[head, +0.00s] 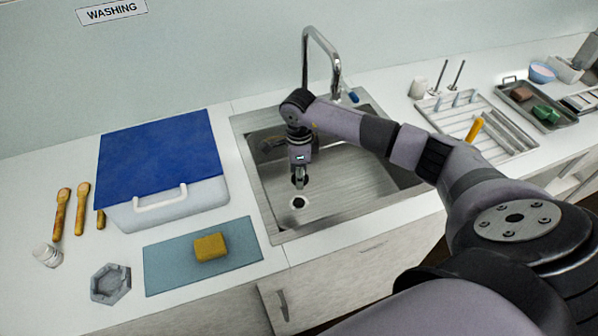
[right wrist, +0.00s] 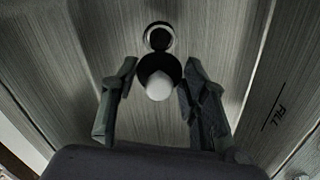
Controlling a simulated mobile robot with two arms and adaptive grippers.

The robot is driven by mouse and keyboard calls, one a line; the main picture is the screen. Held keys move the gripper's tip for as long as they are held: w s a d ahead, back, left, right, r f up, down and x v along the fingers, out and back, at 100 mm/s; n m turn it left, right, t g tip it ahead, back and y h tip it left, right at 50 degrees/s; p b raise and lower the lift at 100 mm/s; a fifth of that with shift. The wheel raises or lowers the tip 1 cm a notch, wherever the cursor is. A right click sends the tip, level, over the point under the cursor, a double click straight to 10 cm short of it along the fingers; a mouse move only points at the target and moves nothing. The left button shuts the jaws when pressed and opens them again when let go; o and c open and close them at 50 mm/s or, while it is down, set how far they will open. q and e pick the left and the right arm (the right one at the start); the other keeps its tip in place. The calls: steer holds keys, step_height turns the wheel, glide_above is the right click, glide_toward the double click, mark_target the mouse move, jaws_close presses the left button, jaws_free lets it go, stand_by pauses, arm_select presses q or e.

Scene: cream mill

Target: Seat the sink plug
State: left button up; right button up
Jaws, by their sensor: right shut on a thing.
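The steel sink (head: 350,185) is set in the counter, with its round drain hole (head: 298,203) in the basin floor. The plug's height over the floor is hard to tell. My left gripper is out of view.
A tall faucet (head: 322,50) stands behind the basin. Left are a white box with a blue lid (head: 160,155) and a yellow sponge (head: 210,247) on a blue mat (head: 160,266). A drying rack (head: 490,140) stands right. A "FILL" mark (right wrist: 274,118) is on the sink wall.

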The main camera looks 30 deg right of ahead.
steer(key=b, duration=0.8)
glide_toward(298, 203)
steer(key=shift+d+f, duration=0.15)
steer(key=shift+f, duration=2.6)
steer(key=shift+f+b, duration=0.55)
steer(key=shift+b, duration=0.25)
steer(key=o, duration=1.2)
steer(key=shift+c, duration=0.2)
steer(key=shift+o, duration=0.2)
steer(key=o, duration=0.4)
steer(key=shift+o, duration=0.2)
